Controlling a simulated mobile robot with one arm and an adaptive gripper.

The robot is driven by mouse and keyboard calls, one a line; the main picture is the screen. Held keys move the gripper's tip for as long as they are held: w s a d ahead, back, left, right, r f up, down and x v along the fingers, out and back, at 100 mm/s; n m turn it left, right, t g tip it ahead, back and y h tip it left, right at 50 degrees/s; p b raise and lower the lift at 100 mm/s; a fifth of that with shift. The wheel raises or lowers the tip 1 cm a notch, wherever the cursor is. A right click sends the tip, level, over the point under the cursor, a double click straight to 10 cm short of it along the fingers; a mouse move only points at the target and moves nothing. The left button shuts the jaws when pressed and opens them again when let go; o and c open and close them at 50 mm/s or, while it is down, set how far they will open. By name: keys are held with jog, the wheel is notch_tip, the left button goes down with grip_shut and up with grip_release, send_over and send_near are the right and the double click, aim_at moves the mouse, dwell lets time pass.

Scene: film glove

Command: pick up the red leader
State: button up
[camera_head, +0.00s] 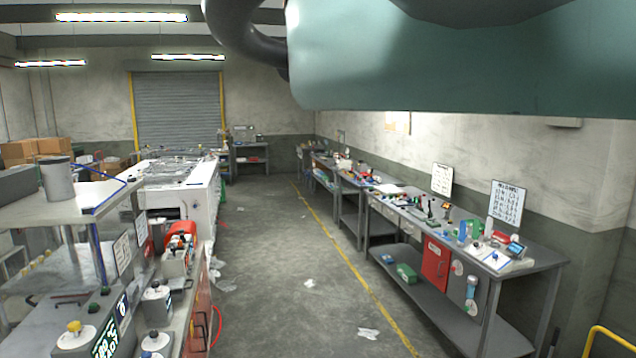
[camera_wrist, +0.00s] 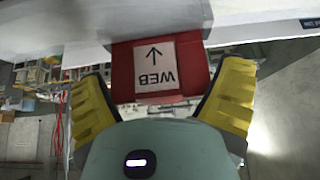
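In the wrist view, a red piece (camera_wrist: 122,75), which I take to be the red leader, hangs from a white edge above it. It bears a white label with an arrow and the upside-down word "WEB". My gripper (camera_wrist: 162,72) has its two yellow fingers spread wide, one on each side of the red piece. The fingers look apart from it, though the right one is very near its edge. In the head view my gripper is out of sight, and I cannot tell which red thing there is the leader.
In the head view, a workbench (camera_head: 540,258) with tools and a red panel (camera_head: 435,262) runs along the right wall. A shelf unit (camera_head: 80,195) and a white machine (camera_head: 205,190) stand at left. The aisle floor (camera_head: 270,240) between is mostly clear, with scraps.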

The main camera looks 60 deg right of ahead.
jog(key=c, duration=0.6)
dwell(0.3)
